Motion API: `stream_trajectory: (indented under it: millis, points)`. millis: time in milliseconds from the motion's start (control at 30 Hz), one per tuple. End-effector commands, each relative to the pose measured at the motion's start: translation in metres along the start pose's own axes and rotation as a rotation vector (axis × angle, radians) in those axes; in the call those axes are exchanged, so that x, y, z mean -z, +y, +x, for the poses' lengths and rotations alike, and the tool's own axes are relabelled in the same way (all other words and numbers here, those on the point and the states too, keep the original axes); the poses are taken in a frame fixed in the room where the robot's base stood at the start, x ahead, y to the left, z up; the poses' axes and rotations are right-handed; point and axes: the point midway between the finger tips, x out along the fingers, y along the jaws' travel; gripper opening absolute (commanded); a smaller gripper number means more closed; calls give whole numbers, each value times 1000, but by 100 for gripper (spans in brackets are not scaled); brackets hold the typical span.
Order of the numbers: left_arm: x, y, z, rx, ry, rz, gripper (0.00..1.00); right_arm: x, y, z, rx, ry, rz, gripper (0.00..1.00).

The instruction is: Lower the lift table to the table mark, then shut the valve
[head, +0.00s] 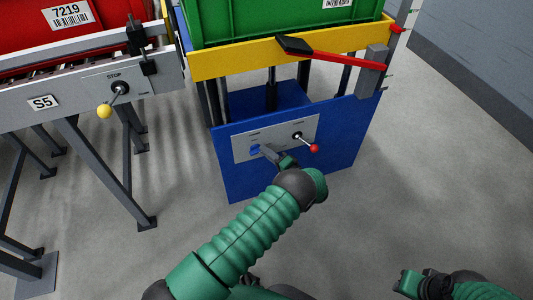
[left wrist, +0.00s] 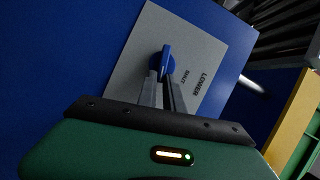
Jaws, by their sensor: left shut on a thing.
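The lift table has a yellow top frame (head: 235,64) and a blue base (head: 240,183), and it carries a green crate (head: 270,22). On its control panel (head: 241,148) are a blue valve knob (head: 255,149) and a red-balled lever (head: 314,148). My left gripper (head: 270,151) is at the knob. In the left wrist view its two fingers are shut on the blue knob (left wrist: 168,60), beside the word LOWER. At the table's right, a grey post (head: 374,70) has small marks beside it; which is the table mark is unclear. My right gripper (head: 408,283) is low at right, its jaws unclear.
A grey conveyor marked S5 (head: 42,103) stands left, with a red crate (head: 30,30) and a yellow-balled STOP lever (head: 104,111). A red bar with a black end (head: 293,46) lies across the yellow frame. The floor (head: 420,180) at right is clear up to the wall.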

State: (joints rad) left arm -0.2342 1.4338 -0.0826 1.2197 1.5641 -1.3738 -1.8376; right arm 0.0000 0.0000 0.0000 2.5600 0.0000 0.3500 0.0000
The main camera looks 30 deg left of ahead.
Motion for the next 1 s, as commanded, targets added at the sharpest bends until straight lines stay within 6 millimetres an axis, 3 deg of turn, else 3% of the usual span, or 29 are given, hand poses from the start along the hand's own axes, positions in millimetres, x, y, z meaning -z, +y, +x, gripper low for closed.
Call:
stream_trajectory:
  millis: [367, 400, 567, 867, 1000]
  points:
    - [4, 4, -4, -10, 11, 2, 0, 0, 0, 1, 0, 0, 0, 33]
    - [4, 4, -4, -10, 12, 2, 13, 0, 0, 1, 0, 0, 0, 33]
    - [2, 2, -2, -6, 8, 2, 33, 0, 0, 1, 0, 0, 0, 33]
    - [1, 0, -3, -2, 5, 2, 33, 0, 0, -1, 0, 0, 0, 33]
    - [2, -2, -20, -4, 7, 4, 33, 2, 0, -10, 0, 0, 0, 33]
